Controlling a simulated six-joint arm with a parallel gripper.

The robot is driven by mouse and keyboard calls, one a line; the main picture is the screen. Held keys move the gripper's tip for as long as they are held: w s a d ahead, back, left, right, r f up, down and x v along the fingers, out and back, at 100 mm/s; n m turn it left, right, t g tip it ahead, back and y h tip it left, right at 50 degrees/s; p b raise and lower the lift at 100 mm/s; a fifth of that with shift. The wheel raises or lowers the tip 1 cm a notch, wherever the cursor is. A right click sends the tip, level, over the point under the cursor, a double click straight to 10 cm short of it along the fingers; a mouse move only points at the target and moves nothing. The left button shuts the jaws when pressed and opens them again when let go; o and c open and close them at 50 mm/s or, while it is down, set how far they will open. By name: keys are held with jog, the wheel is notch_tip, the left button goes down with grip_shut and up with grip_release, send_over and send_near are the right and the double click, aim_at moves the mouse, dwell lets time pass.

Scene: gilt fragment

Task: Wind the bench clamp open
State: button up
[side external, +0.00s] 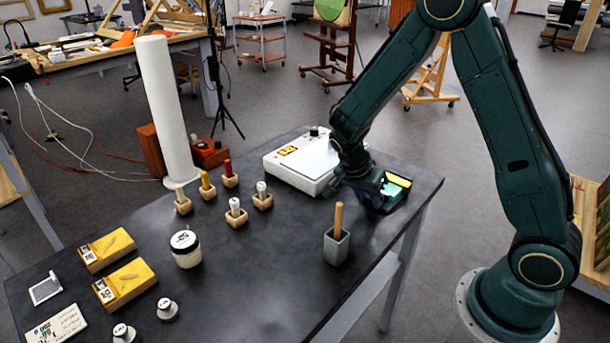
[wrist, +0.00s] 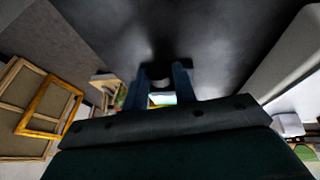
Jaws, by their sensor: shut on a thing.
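My gripper (wrist: 164,82) reaches low over the right end of the dark bench (side external: 270,270). In the wrist view its two blue-grey fingers are shut around a small grey piece (wrist: 161,86), which looks like part of the bench clamp. A dark blue body (side external: 372,203), likely the clamp, sits at the bench's right edge, with a yellow piece (side external: 399,180) and a green piece (side external: 392,189) at it. My wrist hides much of it in the side view. I cannot tell how far its jaws stand apart.
A white box-shaped device (side external: 300,165) stands close left of my gripper. A grey holder (side external: 336,247) with an upright wooden handle stands in front. Wooden blocks with pegs, a white jar (side external: 186,250) and a tall white roll (side external: 165,110) are farther left. The front middle of the bench is clear.

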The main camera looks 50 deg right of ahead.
jog(key=shift+w+g, duration=0.1)
jog(key=shift+g, duration=0.4)
jog(key=shift+w+f+n+g, duration=0.1)
jog(key=shift+w+n+g, duration=0.15)
jog(key=shift+g, duration=0.85)
jog(key=shift+w+f+n+g, duration=0.15)
jog(key=shift+n+g, duration=0.2)
jog(key=shift+g, duration=0.95)
jog(key=shift+g, duration=0.8)
jog(key=o, duration=1)
jog(key=shift+t, duration=0.9)
